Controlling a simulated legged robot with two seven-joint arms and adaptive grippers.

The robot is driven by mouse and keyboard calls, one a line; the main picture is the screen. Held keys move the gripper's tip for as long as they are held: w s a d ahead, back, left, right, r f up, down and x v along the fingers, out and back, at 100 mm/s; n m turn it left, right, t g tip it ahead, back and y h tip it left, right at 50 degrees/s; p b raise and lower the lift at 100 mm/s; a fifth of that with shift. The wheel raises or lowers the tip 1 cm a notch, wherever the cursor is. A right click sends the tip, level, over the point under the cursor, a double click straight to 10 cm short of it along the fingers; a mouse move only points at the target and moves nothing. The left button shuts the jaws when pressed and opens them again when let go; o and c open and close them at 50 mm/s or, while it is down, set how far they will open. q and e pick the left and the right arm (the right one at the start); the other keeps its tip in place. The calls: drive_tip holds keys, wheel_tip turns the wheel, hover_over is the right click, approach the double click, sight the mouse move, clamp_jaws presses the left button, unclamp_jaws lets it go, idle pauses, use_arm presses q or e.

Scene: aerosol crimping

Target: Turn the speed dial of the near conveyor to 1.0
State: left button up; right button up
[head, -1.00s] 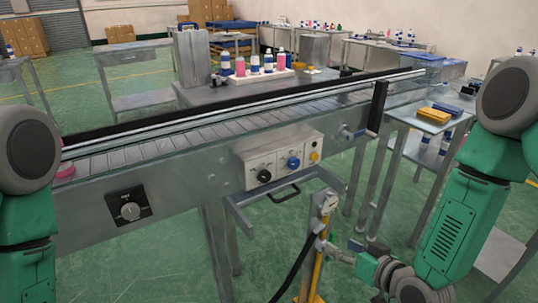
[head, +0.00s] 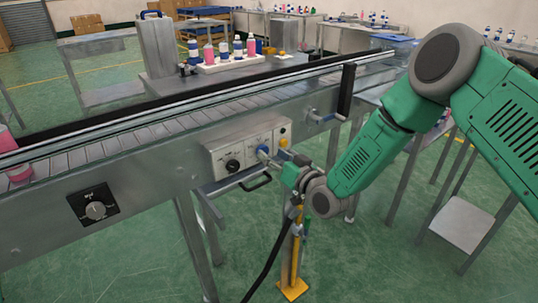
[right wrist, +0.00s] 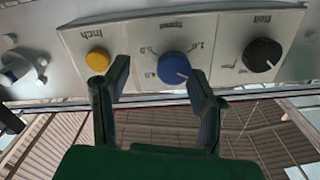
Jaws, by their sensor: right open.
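The near conveyor (head: 150,155) carries a grey control box (head: 225,150) on its side. The blue speed dial (head: 262,152) sits in the middle of that box. In the right wrist view, which is upside down, the dial (right wrist: 174,66) has a white pointer line toward the lower right; the printed 1.0 is above it to the right. My right gripper (head: 276,160) is at the box front. In the wrist view its open fingers (right wrist: 158,80) stand on either side of the dial, with no visible grip on it. My left gripper is out of view.
A black belt knob (right wrist: 262,54) and yellow inch button (right wrist: 97,59) flank the dial. A separate dial plate (head: 93,205) is further left on the conveyor. A black handle (head: 257,182) and yellow stand (head: 292,289) are below the box.

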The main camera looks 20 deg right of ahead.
drive_tip(key=shift+w+a, duration=0.35)
drive_tip(key=shift+w, duration=0.05)
drive_tip(key=shift+w+a+r, duration=0.1)
drive_tip(key=shift+w+a, duration=0.15)
drive_tip(key=shift+a, duration=0.4)
drive_tip(key=shift+w+a+r, duration=0.1)
drive_tip(key=shift+w+a, duration=0.15)
drive_tip(key=shift+a, duration=0.35)
drive_tip(key=shift+d, duration=0.25)
drive_tip(key=c, duration=0.8)
drive_tip(key=shift+d+f, duration=0.1)
drive_tip(key=shift+d, duration=0.45)
drive_tip(key=c, duration=0.3)
drive_tip(key=n, duration=0.8)
drive_tip(key=n+b, duration=0.1)
drive_tip(key=n, duration=0.3)
drive_tip(key=shift+s+a, duration=0.1)
drive_tip(key=shift+a, duration=0.15)
drive_tip(key=shift+c, duration=0.2)
